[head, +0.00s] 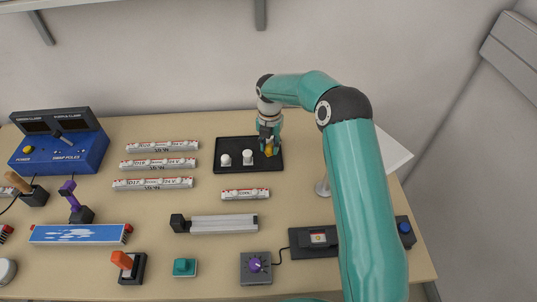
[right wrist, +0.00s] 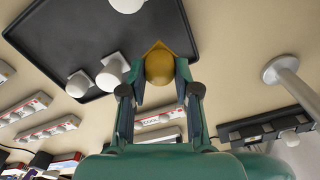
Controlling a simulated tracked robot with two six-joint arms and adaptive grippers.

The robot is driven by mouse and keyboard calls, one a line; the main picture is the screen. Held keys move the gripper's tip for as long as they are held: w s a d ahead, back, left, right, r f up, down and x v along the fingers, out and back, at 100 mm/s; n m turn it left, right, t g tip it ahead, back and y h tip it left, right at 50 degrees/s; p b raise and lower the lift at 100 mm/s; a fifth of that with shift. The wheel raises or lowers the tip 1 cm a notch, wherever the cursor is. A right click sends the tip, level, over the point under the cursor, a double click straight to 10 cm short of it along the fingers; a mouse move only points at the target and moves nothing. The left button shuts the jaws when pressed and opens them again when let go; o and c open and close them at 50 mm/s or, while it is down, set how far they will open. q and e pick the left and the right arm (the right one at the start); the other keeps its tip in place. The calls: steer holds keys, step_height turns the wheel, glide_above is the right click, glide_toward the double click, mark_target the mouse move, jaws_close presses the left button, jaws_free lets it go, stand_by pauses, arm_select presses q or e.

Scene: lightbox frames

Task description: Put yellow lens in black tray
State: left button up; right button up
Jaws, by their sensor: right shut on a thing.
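The black tray (head: 232,145) lies flat on the table near its back edge and also fills the upper left of the right wrist view (right wrist: 60,35). My right gripper (head: 268,141) is shut on the yellow lens (head: 269,151). In the right wrist view the lens (right wrist: 159,67) sits between the two fingers and shows a rounded yellow face. In the head view the gripper and lens are over the right part of the tray. I cannot tell whether the lens touches the tray floor. My left gripper is not in view.
Two white lenses (head: 225,160) (head: 247,157) stand in the tray, left of the yellow one. Several red-and-white lens racks (head: 155,163) lie to the left, one (head: 245,194) in front. A white panel on a stand (head: 393,150) is at right.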

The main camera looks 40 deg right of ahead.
mark_target(269, 152)
step_height(269, 152, down, 5)
steer(key=shift+r+b, duration=0.2)
steer(key=shift+b, duration=0.5)
steer(key=shift+r, duration=0.1)
steer(key=o, duration=0.8)
steer(key=shift+o, duration=0.2)
steer(key=shift+r, duration=0.45)
step_height(269, 152, up, 3)
steer(key=shift+f+p, duration=0.1)
steer(key=shift+p, duration=0.8)
step_height(269, 152, up, 8)
steer(key=shift+r, duration=0.2)
